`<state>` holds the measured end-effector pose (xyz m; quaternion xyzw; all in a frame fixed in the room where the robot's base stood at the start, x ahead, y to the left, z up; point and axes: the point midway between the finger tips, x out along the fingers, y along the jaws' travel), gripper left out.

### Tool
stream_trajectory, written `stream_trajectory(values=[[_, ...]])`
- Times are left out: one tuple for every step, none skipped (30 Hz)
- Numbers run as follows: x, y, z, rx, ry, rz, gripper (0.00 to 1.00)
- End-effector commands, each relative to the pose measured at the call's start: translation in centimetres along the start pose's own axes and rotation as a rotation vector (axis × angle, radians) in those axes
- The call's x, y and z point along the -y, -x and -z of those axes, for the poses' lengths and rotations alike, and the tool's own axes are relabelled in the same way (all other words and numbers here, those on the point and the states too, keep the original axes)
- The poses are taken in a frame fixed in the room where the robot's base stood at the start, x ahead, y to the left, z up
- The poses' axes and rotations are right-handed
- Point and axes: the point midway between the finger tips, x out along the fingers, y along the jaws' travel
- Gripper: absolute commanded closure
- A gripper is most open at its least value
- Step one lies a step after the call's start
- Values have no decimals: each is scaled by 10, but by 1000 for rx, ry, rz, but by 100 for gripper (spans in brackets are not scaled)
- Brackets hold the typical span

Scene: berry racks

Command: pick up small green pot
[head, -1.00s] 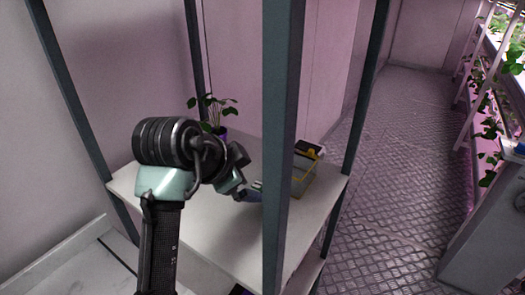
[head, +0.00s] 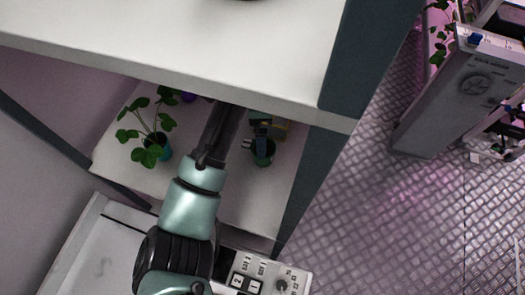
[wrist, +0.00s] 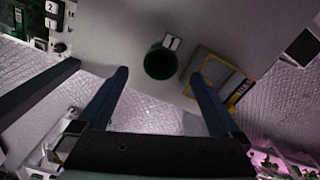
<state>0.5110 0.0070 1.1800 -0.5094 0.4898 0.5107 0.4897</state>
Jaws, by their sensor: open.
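The small green pot (head: 263,154) stands on the lower shelf in the head view, under the upper board's front edge. In the wrist view the pot (wrist: 160,63) is a dark green round shape with a white label marked 1 at its upper right. My gripper (wrist: 158,75) is open, with one blue finger on each side of the pot in the picture and nothing held. Whether the fingertips are level with the pot is hard to tell. In the head view my gripper (head: 261,131) is partly visible by the pot's far side.
A leafy plant (head: 146,135) in a blue pot stands left of my arm on the lower shelf (head: 245,210). A yellow-edged box (wrist: 218,80) lies right of the green pot. The upper board (head: 200,55) hangs over my arm. A dark post (head: 310,165) stands at right.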

Motion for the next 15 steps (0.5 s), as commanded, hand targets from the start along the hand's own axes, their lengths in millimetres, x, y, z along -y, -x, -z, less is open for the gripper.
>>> stream_trajectory(values=[[-1,-15,2,-3,-1,-4,0],[0,-20,1,-3,0,-2,0],[0,-24,1,-2,0,-1,0],[0,-27,1,-3,0,-1,0],[0,-29,1,-2,0,0,0],[0,-30,1,-1,0,0,0],[0,-31,0,0,0,1,0],[0,-32,0,-1,0,1,0],[0,-35,1,-2,0,0,0],[0,-38,1,-2,0,0,0],[0,-42,2,-2,0,0,0],[0,-48,2,-2,0,-1,0],[0,-50,3,-2,1,-2,0],[-1,-51,2,-1,2,-5,0],[0,-57,2,0,2,-4,0]])
